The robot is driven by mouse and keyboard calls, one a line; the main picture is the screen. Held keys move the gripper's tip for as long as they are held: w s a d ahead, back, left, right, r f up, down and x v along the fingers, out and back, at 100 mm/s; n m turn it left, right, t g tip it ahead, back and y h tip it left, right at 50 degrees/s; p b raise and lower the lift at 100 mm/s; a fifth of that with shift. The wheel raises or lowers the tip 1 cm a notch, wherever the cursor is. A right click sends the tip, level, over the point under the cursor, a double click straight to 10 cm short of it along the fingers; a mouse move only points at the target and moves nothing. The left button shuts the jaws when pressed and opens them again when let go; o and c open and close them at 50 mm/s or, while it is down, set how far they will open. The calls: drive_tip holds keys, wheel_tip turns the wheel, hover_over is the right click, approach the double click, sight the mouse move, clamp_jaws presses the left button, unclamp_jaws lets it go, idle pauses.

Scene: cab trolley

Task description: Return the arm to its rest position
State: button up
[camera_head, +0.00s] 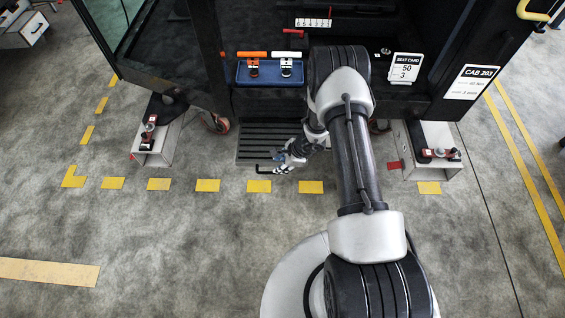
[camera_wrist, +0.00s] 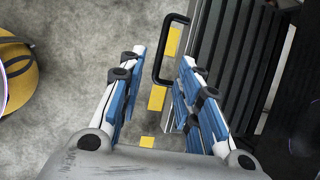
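My arm reaches forward over the floor toward the dark cab, and its end hangs low in front of the cab's slatted step (camera_head: 255,150). My gripper (camera_head: 283,168) is beside the step's front edge, near a black handle (camera_head: 262,170). In the wrist view, my gripper (camera_wrist: 163,57) has its two blue-padded fingers wide apart with nothing held between them. The black handle (camera_wrist: 157,65) shows between and beyond the fingertips. I cannot tell how far it is from them.
A blue tray (camera_head: 270,83) holds an orange-topped and a white-topped device on the cab ledge. Grey boxes stand left (camera_head: 158,148) and right (camera_head: 440,168) with small devices on them. A seat card (camera_head: 405,68) stands at right. The floor in front is mostly clear.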

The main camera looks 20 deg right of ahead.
drive_tip(key=shift+s+d+r, duration=0.1)
drive_tip(key=shift+s+r, duration=0.05)
drive_tip(key=shift+r, duration=0.3)
